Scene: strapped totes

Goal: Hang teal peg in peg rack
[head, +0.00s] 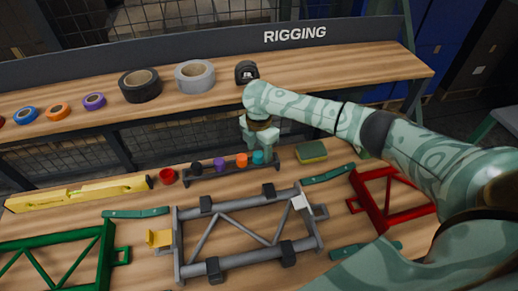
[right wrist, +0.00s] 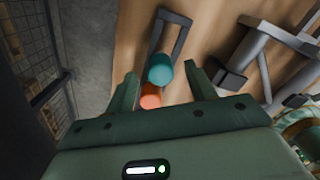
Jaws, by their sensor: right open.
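The teal peg (head: 258,157) stands upright at the right end of the row of pegs in the dark peg rack (head: 206,174). In the right wrist view the teal peg (right wrist: 160,68) shows its round top, with the rack's bare end (right wrist: 176,25) beyond it. My right gripper (head: 259,146) is right over the teal peg, pointing down. In the right wrist view its open fingers (right wrist: 163,84) stand on both sides of the teal peg, with a gap on each side. My left gripper is out of view.
An orange peg (head: 241,160) stands close to the teal one, then a purple peg (head: 219,164) and a black peg (head: 196,169). A sponge (head: 312,151) lies right of the rack. A grey frame (head: 245,205) lies in front. A red cup-like piece (head: 167,176) is at left.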

